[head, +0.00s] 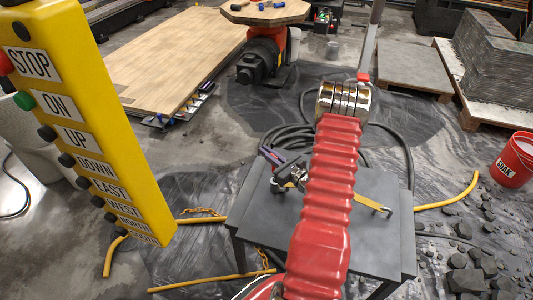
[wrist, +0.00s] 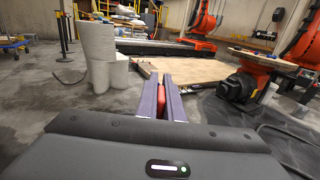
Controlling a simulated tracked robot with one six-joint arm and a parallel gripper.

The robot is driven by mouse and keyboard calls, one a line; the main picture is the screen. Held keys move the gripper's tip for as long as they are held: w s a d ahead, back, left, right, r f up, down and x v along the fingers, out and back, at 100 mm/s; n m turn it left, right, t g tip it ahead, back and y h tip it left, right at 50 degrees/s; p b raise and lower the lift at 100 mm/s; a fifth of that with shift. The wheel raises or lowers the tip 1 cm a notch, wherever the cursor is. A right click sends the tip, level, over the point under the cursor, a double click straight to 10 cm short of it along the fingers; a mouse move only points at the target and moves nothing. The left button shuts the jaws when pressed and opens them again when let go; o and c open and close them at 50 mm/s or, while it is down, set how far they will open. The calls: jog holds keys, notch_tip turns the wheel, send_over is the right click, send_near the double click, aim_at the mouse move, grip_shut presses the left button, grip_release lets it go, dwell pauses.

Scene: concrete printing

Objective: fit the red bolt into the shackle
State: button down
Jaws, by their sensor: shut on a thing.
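My gripper (head: 268,155) is over the left back part of the small dark table (head: 376,185) in the head view, partly hidden by my red arm. In the wrist view, its two dark purple fingers (wrist: 162,98) are shut on a small red piece, which I take to be the red bolt (wrist: 160,104). Only a little of the bolt shows between the fingers. I cannot make out the shackle in either view.
A yellow control pendant (head: 90,130) hangs close at the left. Yellow hose pieces (head: 450,195) and black hose (head: 400,145) surround the table. A red bucket (head: 514,160) and dark rubble (head: 480,260) are at the right. White cylinders (wrist: 98,50) stand beyond the fingers.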

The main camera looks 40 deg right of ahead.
aim_at(273, 168)
jog(key=shift+s+d+f, duration=0.15)
jog(key=shift+f, duration=0.8)
jog(key=shift+s+d+f, duration=0.1)
jog(key=shift+d+f, duration=0.05)
jog(key=shift+f, duration=0.8)
jog(key=shift+f, duration=2.8)
dwell(0.8)
jog(key=shift+h, duration=0.3)
jog(key=shift+d+f+m+h, duration=0.1)
jog(key=shift+d+m+h, duration=0.15)
jog(key=shift+m+h, duration=1)
jog(key=shift+s+d+m+g+h, duration=0.25)
jog(key=shift+m+g+h, duration=0.35)
jog(key=shift+h, duration=0.6)
jog(key=shift+d+m+g+h, duration=0.35)
jog(key=shift+m+h, duration=0.4)
jog(key=shift+h, duration=0.4)
